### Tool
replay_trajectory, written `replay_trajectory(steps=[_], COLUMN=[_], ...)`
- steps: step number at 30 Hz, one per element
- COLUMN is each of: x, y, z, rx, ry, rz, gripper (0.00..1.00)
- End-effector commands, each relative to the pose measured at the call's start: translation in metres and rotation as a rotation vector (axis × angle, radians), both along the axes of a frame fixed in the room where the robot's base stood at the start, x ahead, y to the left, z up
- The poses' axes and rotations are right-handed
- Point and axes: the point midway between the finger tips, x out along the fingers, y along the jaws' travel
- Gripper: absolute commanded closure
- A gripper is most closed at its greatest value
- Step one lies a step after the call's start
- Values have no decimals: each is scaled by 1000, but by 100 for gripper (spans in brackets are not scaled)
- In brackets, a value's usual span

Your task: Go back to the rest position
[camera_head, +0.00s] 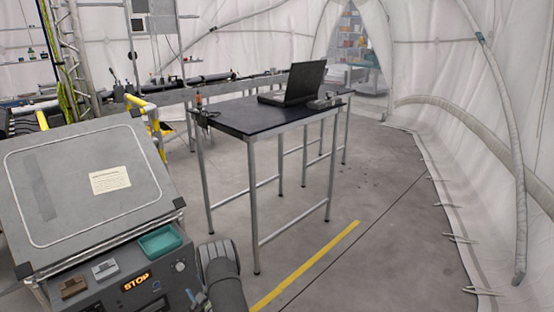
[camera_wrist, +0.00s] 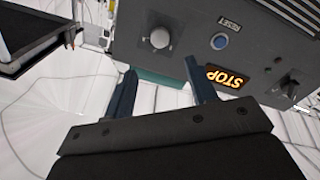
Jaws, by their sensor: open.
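My gripper (camera_wrist: 160,68) is open, with its two dark blue fingers apart and nothing between them. In the wrist view the fingers point toward a grey control panel (camera_wrist: 185,45) that carries a lit STOP sign (camera_wrist: 226,77), a knob (camera_wrist: 160,38) and a blue button (camera_wrist: 220,42). The rest of the gripper is mostly hidden there.
A dark table (camera_head: 245,117) with an open laptop (camera_head: 293,85) stands behind. The floor to the right is clear.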

Motion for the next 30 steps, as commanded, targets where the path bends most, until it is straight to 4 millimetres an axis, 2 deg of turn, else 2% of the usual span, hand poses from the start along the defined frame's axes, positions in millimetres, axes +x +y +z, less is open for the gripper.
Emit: replay_trajectory(steps=[6,15,21,30], x=[30,63,74,77], y=[31,62,73,75], z=[1,3,2,3], rx=[1,2,1,1], ry=[-1,-1,1,1], rz=[2,1,0,0], gripper=[48,48,48,48])
